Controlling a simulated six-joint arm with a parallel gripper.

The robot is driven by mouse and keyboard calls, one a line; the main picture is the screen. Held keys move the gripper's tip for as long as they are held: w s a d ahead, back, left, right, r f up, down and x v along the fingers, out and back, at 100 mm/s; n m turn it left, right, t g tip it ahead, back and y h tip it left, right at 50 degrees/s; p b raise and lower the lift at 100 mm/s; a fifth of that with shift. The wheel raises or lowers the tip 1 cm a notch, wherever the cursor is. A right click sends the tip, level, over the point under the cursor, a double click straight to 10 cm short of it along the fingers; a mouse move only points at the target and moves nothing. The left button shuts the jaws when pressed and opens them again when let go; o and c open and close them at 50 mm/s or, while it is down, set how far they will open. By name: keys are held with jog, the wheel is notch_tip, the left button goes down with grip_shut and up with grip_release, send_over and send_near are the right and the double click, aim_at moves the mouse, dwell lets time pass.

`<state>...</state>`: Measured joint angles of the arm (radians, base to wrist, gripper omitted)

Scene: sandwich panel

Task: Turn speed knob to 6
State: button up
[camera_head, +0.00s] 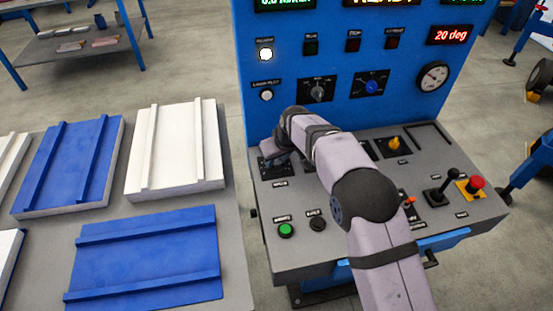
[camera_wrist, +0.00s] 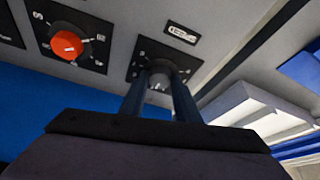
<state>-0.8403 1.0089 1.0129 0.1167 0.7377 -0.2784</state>
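A grey knob (camera_wrist: 161,73) on a dark square dial plate shows in the wrist view, with a small label above it that I cannot read for certain. My gripper (camera_wrist: 161,82) is at this knob, one dark finger on either side of it. The fingers look close against its sides, but I cannot tell whether they grip it. The pointer and the number it marks are not clear. In the head view my gripper (camera_head: 275,158) is over the dial plate at the left end of the blue console's sloping desk and mostly hides the knob.
In the wrist view, a red knob (camera_wrist: 66,45) on its own dial is left of the grey one. In the head view, a joystick (camera_head: 441,190), a red button (camera_head: 476,182) and a green button (camera_head: 286,230) stand on the desk. Blue and white panels (camera_head: 145,262) lie at left.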

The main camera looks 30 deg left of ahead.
jog(key=shift+m, duration=0.3)
jog(key=m+t, duration=0.1)
jog(key=m, duration=0.1)
jog(key=shift+s+a+m+h, duration=0.1)
jog(key=shift+m+h, duration=0.2)
jog(key=shift+h, duration=0.1)
jog(key=m+h, duration=0.1)
jog(key=m, duration=0.2)
jog(key=shift+a+m+t, duration=0.15)
jog(key=shift+m+t, duration=0.25)
jog(key=m+h, duration=0.1)
jog(key=m, duration=0.2)
jog(key=shift+r+m+h, duration=0.1)
jog(key=shift+m+h, duration=0.2)
jog(key=shift+m+p, duration=0.5)
jog(key=shift+h, duration=0.3)
jog(key=o, duration=1)
jog(key=shift+s, duration=0.1)
